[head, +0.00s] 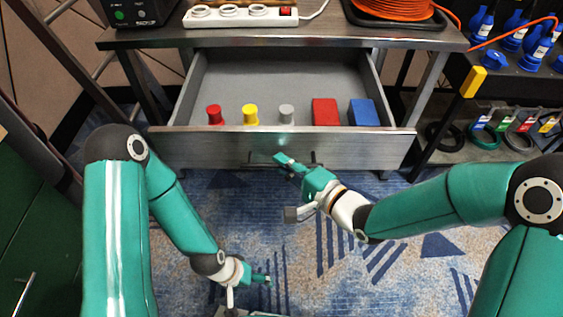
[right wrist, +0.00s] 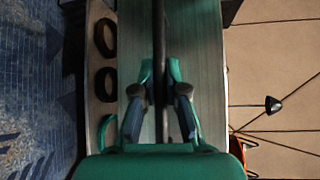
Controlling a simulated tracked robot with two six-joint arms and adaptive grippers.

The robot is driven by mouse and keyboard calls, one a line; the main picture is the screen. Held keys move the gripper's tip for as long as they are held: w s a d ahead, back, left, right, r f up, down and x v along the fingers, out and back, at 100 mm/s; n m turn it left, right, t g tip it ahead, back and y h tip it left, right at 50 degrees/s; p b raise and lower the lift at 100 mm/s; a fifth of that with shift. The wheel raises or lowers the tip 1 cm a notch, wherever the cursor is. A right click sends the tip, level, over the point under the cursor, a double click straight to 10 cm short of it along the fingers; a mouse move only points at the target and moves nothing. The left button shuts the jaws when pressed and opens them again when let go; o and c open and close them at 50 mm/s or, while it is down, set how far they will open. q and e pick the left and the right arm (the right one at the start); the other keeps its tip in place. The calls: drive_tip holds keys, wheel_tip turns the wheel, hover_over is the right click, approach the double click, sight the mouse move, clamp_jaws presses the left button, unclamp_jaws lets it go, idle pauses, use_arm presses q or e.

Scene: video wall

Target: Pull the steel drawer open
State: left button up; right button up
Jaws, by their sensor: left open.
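The steel drawer (head: 220,148) is pulled out from under the table, with its grey inside (head: 300,80) showing. Its dark bar handle (head: 256,164) is on the front panel and runs upright through the right wrist view (right wrist: 159,40). My right gripper (head: 288,161) is at this handle, with its fingers (right wrist: 160,80) closed in on either side of the bar. My left gripper (head: 262,280) is open and empty, low over the carpet and apart from the drawer.
A red cylinder (head: 215,115), yellow cylinder (head: 250,115), grey cylinder (head: 287,114), red block (head: 325,112) and blue block (head: 361,112) stand in the drawer. A power strip (head: 240,18) and an orange cable reel (head: 395,8) are on the table (head: 330,38). A shelf stands right.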

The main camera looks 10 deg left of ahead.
drive_tip(key=o, duration=0.5)
drive_tip(key=shift+f, duration=0.15)
drive_tip(key=shift+c, duration=0.2)
drive_tip(key=v, duration=0.7)
drive_tip(key=shift+s+d, duration=0.15)
drive_tip(key=shift+d, duration=0.1)
